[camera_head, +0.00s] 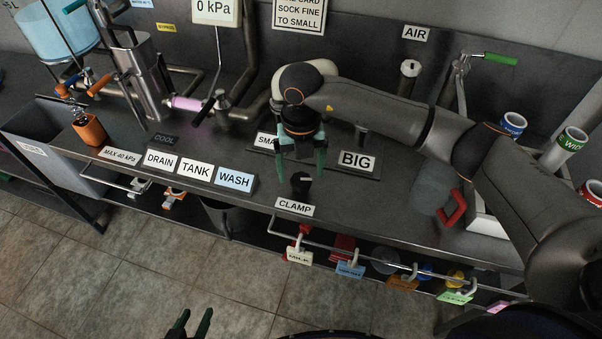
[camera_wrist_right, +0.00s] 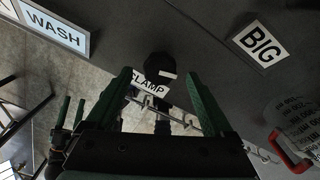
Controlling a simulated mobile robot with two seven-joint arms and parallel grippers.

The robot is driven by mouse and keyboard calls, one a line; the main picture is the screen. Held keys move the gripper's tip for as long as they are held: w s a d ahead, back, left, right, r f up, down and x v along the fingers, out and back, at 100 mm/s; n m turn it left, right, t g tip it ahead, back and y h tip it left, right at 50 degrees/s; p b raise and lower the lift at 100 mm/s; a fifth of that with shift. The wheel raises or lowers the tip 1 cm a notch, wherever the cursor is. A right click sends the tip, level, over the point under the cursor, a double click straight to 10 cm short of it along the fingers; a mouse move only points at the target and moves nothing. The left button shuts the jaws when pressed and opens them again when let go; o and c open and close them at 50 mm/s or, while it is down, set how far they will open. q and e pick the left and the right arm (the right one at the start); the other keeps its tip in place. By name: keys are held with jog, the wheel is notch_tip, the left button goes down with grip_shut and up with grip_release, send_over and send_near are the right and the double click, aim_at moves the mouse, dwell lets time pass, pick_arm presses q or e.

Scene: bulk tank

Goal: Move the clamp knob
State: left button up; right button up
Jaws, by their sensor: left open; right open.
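The clamp knob (camera_head: 301,184) is a small black knob on the dark bench top, just behind the white CLAMP label (camera_head: 295,207). It also shows in the right wrist view (camera_wrist_right: 160,66), between and beyond the fingertips. My right gripper (camera_head: 303,166) is open and empty above and slightly behind the knob, fingers pointing down. Its green fingers (camera_wrist_right: 160,85) show apart in the right wrist view, with the knob not between the pads. My left gripper (camera_head: 191,322) is open and empty, low at the bottom edge, in front of the bench over the floor.
A BIG label plate (camera_head: 359,160) with a small post stands right of the knob. DRAIN, TANK and WASH labels (camera_head: 196,171) lie to the left. A rail (camera_head: 343,252) with hanging tags runs along the front edge. A red handle (camera_head: 453,207) is at the right.

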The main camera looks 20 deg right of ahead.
aim_at(301, 179)
notch_tip(301, 179, up, 10)
dwell(0.3)
dwell(0.4)
